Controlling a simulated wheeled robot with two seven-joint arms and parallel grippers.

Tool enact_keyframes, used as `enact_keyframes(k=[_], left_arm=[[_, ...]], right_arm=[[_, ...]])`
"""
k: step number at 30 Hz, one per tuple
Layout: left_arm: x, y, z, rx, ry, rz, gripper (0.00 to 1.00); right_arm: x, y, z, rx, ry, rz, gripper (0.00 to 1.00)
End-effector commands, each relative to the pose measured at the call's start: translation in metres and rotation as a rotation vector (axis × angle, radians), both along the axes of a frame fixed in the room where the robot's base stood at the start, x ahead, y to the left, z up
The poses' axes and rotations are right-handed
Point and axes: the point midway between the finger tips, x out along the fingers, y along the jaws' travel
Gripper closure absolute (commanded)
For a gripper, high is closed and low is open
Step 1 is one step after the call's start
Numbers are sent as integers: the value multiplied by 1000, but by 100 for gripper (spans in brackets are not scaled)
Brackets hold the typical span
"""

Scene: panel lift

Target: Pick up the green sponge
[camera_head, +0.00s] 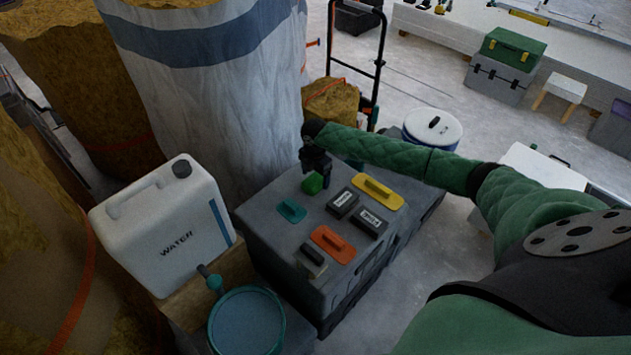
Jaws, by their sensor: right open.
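The green sponge (313,185) sits on top of the grey case (272,222), near its far left part. My right gripper (314,170) is directly above the sponge, pointing down and open. The fingertips are very close to the sponge, and I cannot tell whether they are around it or just over it. My right arm comes in from the right in a green quilted sleeve. My left gripper is not in view.
A teal float (291,210), a yellow float (377,192), an orange float (333,244) and dark labelled blocks (370,222) lie around the sponge. A white water canister (165,222) and a teal bucket (247,322) stand left. A wrapped roll (215,110) rises behind.

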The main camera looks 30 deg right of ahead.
Motion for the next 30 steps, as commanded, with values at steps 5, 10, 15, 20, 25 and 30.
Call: enact_keyframes(k=[5,10,15,20,25,30], left_arm=[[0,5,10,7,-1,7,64],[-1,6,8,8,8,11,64],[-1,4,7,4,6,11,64],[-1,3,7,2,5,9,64],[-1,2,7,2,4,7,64],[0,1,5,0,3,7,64]], right_arm=[[0,-1,-14,-1,0,-1,20],[0,-1,-15,-1,0,0,20],[0,-1,-15,-1,0,0,40],[0,-1,-15,-1,0,0,68],[0,-1,-15,-1,0,0,68],[0,-1,-10,-1,-1,0,68]])
